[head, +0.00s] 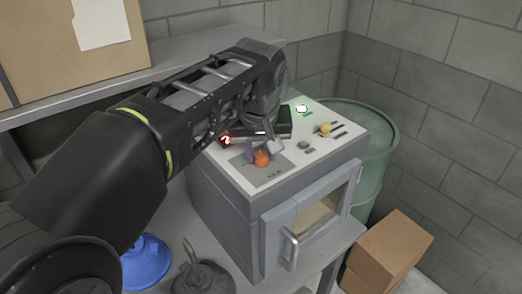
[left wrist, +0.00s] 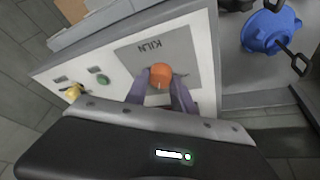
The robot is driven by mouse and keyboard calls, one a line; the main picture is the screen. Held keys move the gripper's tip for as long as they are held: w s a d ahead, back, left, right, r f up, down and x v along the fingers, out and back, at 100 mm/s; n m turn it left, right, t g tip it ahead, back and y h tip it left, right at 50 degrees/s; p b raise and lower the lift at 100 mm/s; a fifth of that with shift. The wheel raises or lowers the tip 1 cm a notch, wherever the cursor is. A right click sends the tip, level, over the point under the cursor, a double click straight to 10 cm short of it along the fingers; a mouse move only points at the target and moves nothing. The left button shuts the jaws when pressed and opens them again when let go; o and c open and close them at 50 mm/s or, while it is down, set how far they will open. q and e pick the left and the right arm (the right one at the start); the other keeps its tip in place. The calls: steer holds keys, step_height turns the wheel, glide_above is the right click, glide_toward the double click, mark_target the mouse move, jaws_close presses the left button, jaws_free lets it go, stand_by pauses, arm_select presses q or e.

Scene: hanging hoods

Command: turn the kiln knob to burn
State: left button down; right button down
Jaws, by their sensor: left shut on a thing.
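The kiln (head: 235,212) is a grey box with a white top panel and a front door with a handle. Its orange kiln knob (head: 262,158) sits on a grey plate on the panel; the left wrist view shows the knob (left wrist: 161,74) beside the word KILN. My left gripper (head: 256,152) is over the panel, and its fingers (left wrist: 161,88) are shut on the knob, one on each side. Markings around the knob are too small or hidden to read. My right gripper is not in view.
The panel also has a yellow knob (head: 325,129), a green button (head: 303,145), a lit green lamp (head: 302,109) and a red lit display (head: 225,141). A green drum (head: 372,125) stands behind; cardboard boxes (head: 392,250) lie at right. A blue object (head: 146,262) is left of the kiln.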

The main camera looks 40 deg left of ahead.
arm_select(q)
steer(key=shift+m, duration=0.4)
steer(key=m+h+b, duration=0.1)
steer(key=m, duration=0.1)
steer(key=shift+m, duration=0.3)
steer(key=m+h, duration=0.1)
steer(key=m, duration=0.1)
steer(key=m+b, duration=0.1)
steer(key=m, duration=0.1)
steer(key=shift+a+t+h, duration=0.15)
steer(key=shift+t+h, duration=0.15)
steer(key=shift+h, duration=0.1)
steer(key=c, duration=1.1)
jaws_free()
steer(key=shift+o, duration=0.2)
steer(key=shift+r, duration=0.15)
